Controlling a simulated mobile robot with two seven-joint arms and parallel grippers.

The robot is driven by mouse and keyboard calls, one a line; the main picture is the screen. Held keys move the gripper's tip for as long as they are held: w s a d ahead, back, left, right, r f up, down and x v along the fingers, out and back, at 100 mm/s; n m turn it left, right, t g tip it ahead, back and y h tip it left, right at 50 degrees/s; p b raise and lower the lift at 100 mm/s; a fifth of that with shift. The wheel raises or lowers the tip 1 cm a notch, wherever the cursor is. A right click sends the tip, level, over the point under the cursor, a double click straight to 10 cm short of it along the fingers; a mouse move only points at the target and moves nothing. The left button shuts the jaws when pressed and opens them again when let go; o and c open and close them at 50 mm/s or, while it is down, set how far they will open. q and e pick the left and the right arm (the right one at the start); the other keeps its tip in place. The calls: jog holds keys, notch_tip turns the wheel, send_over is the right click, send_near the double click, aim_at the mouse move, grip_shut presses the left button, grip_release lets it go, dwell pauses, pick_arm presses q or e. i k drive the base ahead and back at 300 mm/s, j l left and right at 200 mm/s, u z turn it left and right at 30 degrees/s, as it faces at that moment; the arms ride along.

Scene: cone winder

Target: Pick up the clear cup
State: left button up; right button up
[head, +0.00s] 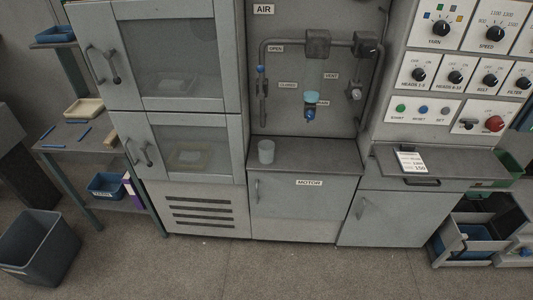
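A clear cup (266,152), greyish and see-through, stands upright on the grey ledge (315,157) above the motor cabinet, near the ledge's left end. It is beside the tall cabinet with glass doors and below the air pipes. Neither of my grippers shows in the head view, so nothing is seen touching the cup.
A glass-door cabinet (190,140) stands left, a control panel (460,70) right. A grey bin (38,245) is on the floor at left. The floor (260,270) in front is clear.

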aim_at(265, 148)
jog(key=i+j, duration=0.4)
jog(key=j, duration=0.15)
jog(key=i+j, duration=0.45)
jog(key=i+j+z, duration=0.1)
jog(key=i+j, duration=0.3)
jog(key=j, duration=0.2)
jog(key=i+j, duration=0.4)
jog(key=j, duration=0.15)
